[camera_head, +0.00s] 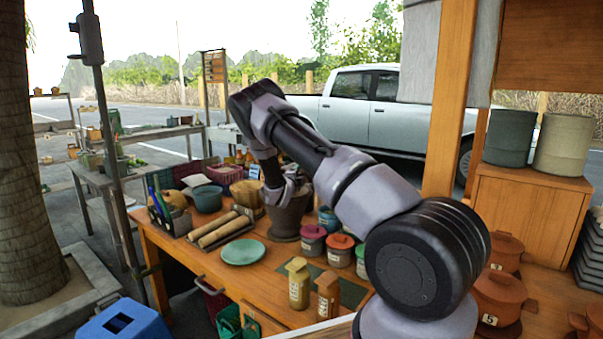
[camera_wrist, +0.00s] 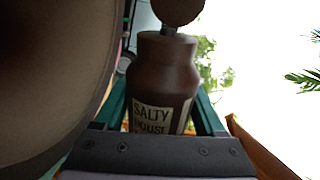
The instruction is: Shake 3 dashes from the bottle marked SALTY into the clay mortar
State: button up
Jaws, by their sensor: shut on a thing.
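The clay mortar (camera_head: 286,222) stands on the wooden table in the head view, a dark brown pot just below my gripper (camera_head: 287,190). A large brown curved surface, probably the mortar, fills the left of the wrist view close to the bottle. In the wrist view my gripper (camera_wrist: 163,112) is shut on the brown bottle (camera_wrist: 163,80), with a green finger on each side.
A yellowish bottle (camera_head: 298,283) and a brown bottle (camera_head: 328,295) stand at the table's front. Lidded jars (camera_head: 340,250) are right of the mortar. A green plate (camera_head: 242,252) and rolling pins (camera_head: 222,230) lie left. A wooden post (camera_head: 450,100) rises behind my arm.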

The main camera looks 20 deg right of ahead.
jog(key=m, duration=0.1)
jog(key=f+m, duration=0.1)
jog(key=m, duration=0.1)
jog(key=shift+w+a+r+m, duration=0.35)
jog(key=shift+a+r+m, duration=0.1)
jog(key=shift+m, duration=0.65)
jog(key=shift+w+a+r+m, duration=0.2)
jog(key=shift+r+m, duration=0.05)
jog(key=shift+m, duration=0.5)
jog(key=shift+w+a+r+m, duration=0.2)
jog(key=shift+m, duration=0.55)
